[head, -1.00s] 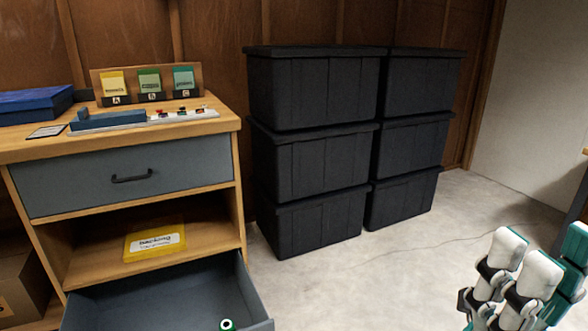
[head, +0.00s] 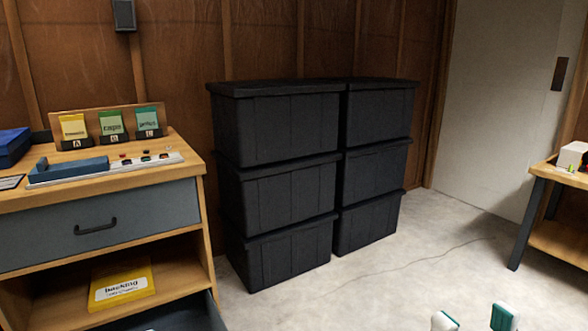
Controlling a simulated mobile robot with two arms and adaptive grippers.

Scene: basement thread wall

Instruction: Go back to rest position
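At the bottom right edge of the head view, two white and teal fingertips show, which I take to be my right gripper (head: 474,320). The tips stand apart with bare floor between them and nothing seen in the gap. The rest of that gripper is cut off by the frame edge. My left gripper is not in view.
A wooden cabinet (head: 205,217) stands at left. Its grey upper drawer (head: 140,212) is shut; an open lower drawer (head: 205,315) juts out at the bottom edge. Black stacked bins (head: 275,195) stand by the wall. A table (head: 545,178) is at right. Floor between is clear.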

